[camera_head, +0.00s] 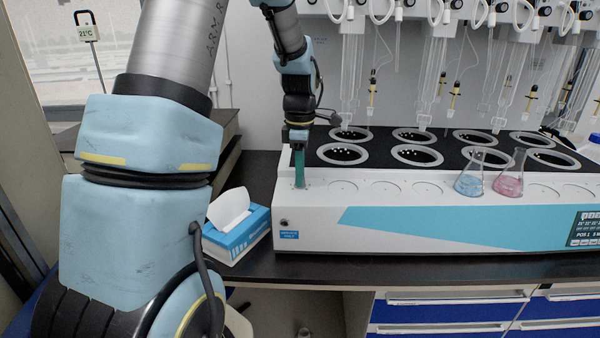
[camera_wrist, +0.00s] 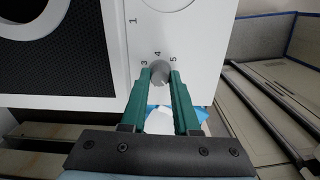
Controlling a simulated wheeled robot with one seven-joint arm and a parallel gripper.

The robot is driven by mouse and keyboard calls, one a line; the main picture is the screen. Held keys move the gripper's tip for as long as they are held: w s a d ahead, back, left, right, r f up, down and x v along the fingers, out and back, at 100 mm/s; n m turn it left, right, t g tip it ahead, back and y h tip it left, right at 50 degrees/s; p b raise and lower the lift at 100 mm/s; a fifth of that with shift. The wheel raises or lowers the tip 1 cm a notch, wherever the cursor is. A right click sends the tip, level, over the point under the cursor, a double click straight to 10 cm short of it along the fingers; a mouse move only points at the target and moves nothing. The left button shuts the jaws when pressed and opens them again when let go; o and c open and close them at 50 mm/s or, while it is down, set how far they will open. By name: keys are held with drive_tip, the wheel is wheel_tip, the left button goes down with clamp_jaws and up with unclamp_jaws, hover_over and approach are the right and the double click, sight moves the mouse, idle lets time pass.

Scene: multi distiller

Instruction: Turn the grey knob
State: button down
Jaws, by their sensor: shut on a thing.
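The grey knob (camera_wrist: 159,73) sits on the white top of the distiller, with the printed numbers 3, 4 and 5 around it in the wrist view. My gripper (camera_wrist: 160,76) has its two green fingers on either side of the knob, shut on it. In the head view my gripper (camera_head: 299,184) points down at the left end of the white distiller (camera_head: 400,215). The fingers hide the knob there.
A blue and white tissue box (camera_head: 236,232) stands left of the distiller on the dark bench. A blue flask (camera_head: 469,183) and a pink flask (camera_head: 510,184) stand on the distiller's front ledge. Glass tubes hang above the round black openings behind.

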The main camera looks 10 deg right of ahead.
drive_tip(key=m, duration=0.3)
drive_tip(key=shift+m, duration=0.4)
drive_tip(key=m, duration=0.3)
drive_tip(key=shift+m, duration=0.3)
drive_tip(key=m, duration=0.8)
drive_tip(key=shift+p, duration=0.35)
drive_tip(key=m, duration=0.4)
drive_tip(key=shift+m, duration=0.3)
drive_tip(key=m+p, duration=0.1)
drive_tip(key=m, duration=0.2)
drive_tip(key=shift+r+m, duration=0.1)
drive_tip(key=shift+m, duration=0.3)
drive_tip(key=m+p, duration=0.1)
drive_tip(key=m, duration=0.3)
drive_tip(key=shift+m+p, duration=0.65)
drive_tip(key=shift+m, duration=1.35)
